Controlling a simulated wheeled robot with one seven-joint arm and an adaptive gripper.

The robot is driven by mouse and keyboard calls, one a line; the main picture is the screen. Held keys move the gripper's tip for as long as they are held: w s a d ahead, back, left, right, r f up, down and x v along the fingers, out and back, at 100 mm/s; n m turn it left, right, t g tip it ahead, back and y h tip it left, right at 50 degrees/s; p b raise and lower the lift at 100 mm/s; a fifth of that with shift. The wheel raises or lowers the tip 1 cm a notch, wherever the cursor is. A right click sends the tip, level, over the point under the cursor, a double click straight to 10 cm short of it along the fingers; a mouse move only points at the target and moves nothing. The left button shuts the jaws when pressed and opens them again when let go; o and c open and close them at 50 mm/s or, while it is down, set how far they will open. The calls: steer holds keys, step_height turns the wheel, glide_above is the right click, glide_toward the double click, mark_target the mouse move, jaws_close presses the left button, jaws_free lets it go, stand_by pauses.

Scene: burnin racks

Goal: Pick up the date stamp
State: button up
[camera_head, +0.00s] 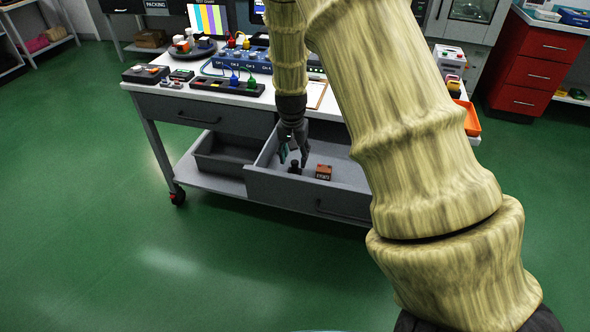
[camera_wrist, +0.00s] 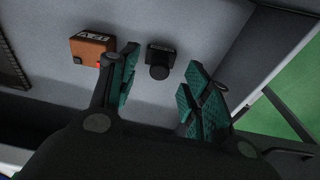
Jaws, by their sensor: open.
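A small black piece with a round knob, which looks like the date stamp (camera_head: 295,168), stands in the open grey drawer (camera_head: 262,187). In the wrist view the stamp (camera_wrist: 160,62) shows between and just beyond the two fingertips, with the knob towards me. My gripper (camera_head: 293,154) points down into the drawer, just above the stamp. In the wrist view my gripper (camera_wrist: 162,82) is open, with teal pads either side of a gap and nothing held. I cannot tell whether either pad touches the stamp.
An orange-brown box (camera_head: 323,172) with dark lettering lies in the drawer right of the stamp; in the wrist view the box (camera_wrist: 91,48) is close by the left finger. The white tabletop (camera_head: 283,101) above carries several devices.

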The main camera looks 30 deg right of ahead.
mark_target(295, 162)
steer(key=f, duration=0.3)
steer(key=w+d+f, duration=0.1)
steer(key=shift+f, duration=0.4)
jaws_close()
